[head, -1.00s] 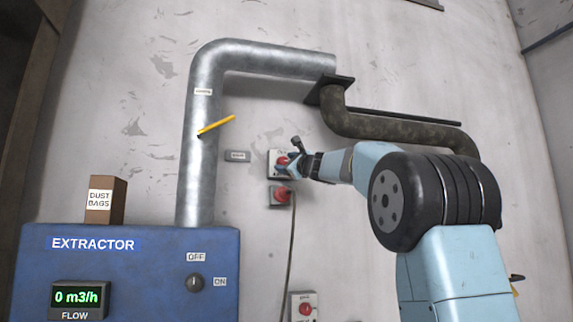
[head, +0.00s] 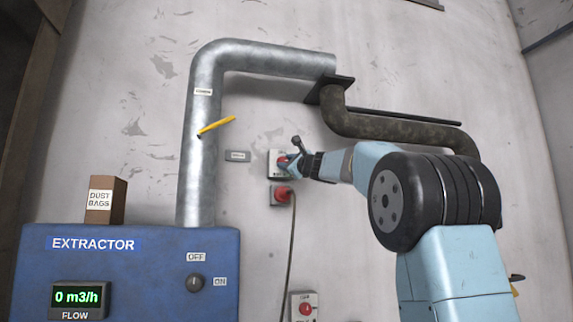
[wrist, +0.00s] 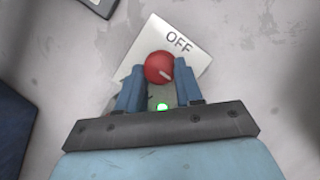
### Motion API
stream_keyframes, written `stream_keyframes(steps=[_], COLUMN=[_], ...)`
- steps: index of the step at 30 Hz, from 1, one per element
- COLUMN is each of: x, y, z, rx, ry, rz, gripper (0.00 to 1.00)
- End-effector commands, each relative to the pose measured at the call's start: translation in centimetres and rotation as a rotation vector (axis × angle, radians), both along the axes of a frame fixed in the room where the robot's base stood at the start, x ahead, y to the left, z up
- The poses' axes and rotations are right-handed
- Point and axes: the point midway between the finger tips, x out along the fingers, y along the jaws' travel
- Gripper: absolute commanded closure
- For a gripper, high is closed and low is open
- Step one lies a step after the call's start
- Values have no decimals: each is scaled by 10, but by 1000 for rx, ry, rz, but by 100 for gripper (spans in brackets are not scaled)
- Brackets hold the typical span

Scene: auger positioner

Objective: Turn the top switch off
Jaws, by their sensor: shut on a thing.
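The top switch is a round red knob (wrist: 158,67) with a short white mark, on a white plate (wrist: 194,51) printed OFF. In the head view the plate is high on the wall, with the red knob (head: 282,161) partly beside my gripper (head: 290,166). In the wrist view the blue fingers of my gripper (wrist: 158,78) stand on either side of the knob and are shut on it. A green light (wrist: 162,106) shows between the fingers. The lower part of the plate is hidden by the gripper.
Another red switch (head: 305,308) is lower on the wall. The blue extractor (head: 130,270) stands lower left.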

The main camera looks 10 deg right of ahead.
Motion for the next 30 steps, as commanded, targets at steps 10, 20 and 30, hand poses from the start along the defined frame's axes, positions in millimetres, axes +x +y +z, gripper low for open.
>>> stream_keyframes(steps=[10,20,30], x=[1,2,2], y=[0,-1,0], z=[-1,2,4], rx=[-148,-446,-770], ry=[3,4,6], rz=[3,4,8], gripper=[95,95,95])
